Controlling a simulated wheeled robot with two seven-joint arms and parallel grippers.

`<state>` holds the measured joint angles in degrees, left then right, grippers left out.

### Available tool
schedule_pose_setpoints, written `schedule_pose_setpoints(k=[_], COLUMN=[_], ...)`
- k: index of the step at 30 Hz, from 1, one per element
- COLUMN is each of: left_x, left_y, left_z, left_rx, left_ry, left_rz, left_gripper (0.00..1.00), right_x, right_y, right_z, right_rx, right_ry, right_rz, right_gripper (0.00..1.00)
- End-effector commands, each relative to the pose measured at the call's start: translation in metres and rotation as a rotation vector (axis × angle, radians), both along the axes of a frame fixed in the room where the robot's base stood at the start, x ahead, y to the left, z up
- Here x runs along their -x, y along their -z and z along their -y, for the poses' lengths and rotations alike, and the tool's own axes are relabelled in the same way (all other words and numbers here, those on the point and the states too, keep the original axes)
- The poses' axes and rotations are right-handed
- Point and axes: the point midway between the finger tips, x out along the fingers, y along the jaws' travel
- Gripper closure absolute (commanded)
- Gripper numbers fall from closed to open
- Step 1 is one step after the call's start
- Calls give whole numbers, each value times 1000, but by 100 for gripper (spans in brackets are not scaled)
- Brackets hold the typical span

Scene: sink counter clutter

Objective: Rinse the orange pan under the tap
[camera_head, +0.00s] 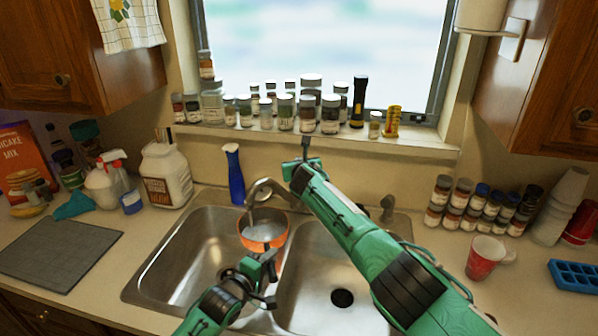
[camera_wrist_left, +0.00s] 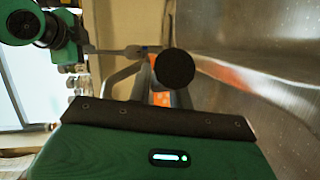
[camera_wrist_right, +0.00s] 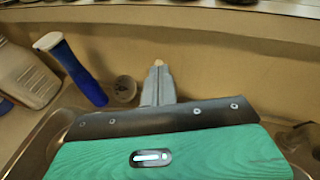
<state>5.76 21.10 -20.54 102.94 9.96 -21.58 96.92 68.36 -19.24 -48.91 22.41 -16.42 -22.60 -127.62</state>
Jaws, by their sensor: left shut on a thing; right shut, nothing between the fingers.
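The orange pan (camera_head: 275,236) is in the sink at the divider, below the spout of the tap (camera_head: 262,187). A greyish streak runs from the spout into the pan; I cannot tell for sure that it is water. My left gripper (camera_head: 264,273) is shut on the pan's handle at its near side. The left wrist view shows the dark round handle end (camera_wrist_left: 175,68) and a bit of orange pan behind it. My right gripper (camera_head: 305,152) is shut and empty, above and behind the tap, near the backsplash. Its closed fingers (camera_wrist_right: 158,84) show in the right wrist view. The right forearm hides part of the tap.
The right basin (camera_head: 320,285) looks empty under my right arm. Jars and a torch (camera_head: 358,102) line the sill. A red mug (camera_head: 485,258) stands on the right counter, a grey mat (camera_head: 60,252) on the left.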

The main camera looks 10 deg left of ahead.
Motion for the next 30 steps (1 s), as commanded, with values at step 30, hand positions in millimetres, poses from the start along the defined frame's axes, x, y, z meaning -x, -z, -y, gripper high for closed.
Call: schedule_pose_setpoints(k=[30], left_x=[0], left_y=[-2], left_z=[0], left_rx=[0], left_ry=[1], left_rz=[5], left_gripper=[100], right_x=[19], right_y=[7], right_z=[10], right_rx=[0], right_ry=[1], right_rz=[0], right_gripper=[100])
